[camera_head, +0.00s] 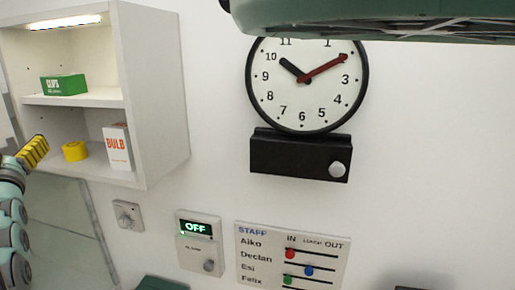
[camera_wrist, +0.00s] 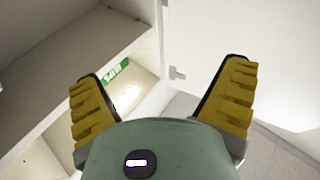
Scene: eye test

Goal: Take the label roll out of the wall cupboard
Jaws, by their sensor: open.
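The wall cupboard (camera_head: 160,85) hangs at the left of the head view with its front open. A yellow roll (camera_head: 75,151), which looks like the label roll, sits on its lower level, left of a white and orange BULB box (camera_head: 117,148). My gripper (camera_head: 36,150) is at the left edge of the head view, left of the roll and apart from it. In the wrist view my gripper (camera_wrist: 160,90) shows its yellow fingers spread wide with nothing between them. The roll cannot be made out in the wrist view; part of the cupboard (camera_wrist: 75,60) shows there.
A green box (camera_head: 63,85) stands on the cupboard's upper shelf (camera_head: 85,98), under a lit strip (camera_head: 63,22). A wall clock (camera_head: 305,85), an OFF panel (camera_head: 198,240) and a staff board (camera_head: 292,255) are on the wall to the right. A small dial (camera_head: 127,214) is below the cupboard.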

